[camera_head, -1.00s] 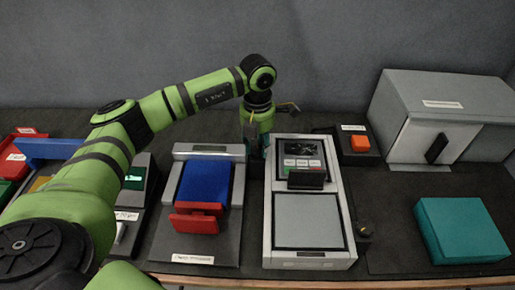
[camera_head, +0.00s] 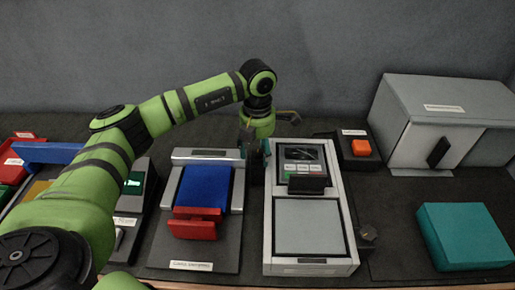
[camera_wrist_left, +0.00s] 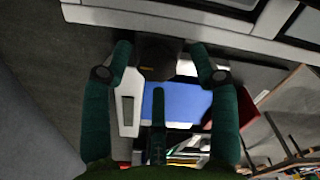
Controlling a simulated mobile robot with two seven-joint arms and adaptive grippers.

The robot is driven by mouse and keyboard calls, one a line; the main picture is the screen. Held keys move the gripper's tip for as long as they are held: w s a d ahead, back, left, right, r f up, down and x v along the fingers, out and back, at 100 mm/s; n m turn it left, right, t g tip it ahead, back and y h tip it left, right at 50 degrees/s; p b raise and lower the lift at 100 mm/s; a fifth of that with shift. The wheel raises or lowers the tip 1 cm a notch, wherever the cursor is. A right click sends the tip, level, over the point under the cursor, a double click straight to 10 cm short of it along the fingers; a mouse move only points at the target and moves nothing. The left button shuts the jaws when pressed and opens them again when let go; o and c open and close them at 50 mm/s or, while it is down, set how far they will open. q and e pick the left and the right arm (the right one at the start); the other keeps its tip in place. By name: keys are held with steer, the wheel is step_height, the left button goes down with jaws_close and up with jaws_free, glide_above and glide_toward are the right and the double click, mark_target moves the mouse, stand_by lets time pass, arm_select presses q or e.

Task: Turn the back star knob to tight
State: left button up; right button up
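My left gripper (camera_head: 257,152) points down at the back, in the narrow gap between the blue-covered unit and the grey-white panel unit (camera_head: 309,262). In the head view the gripper hides this spot. A small dark knob (camera_head: 368,234) sits at the panel unit's front right. My right gripper is not in view.
The blue-covered unit (camera_head: 204,187) with a red handle (camera_head: 192,229) stands left of the gripper. An orange button box (camera_head: 361,148), a grey cabinet (camera_head: 413,143) and a teal box (camera_head: 463,236) are to the right. Bare mat lies before the cabinet.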

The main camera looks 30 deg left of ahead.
mark_target(257, 153)
arm_select(q)
steer(key=shift+w+r, duration=0.1)
steer(key=shift+r, duration=0.05)
step_height(257, 153, up, 12)
stand_by(0.5)
stand_by(0.4)
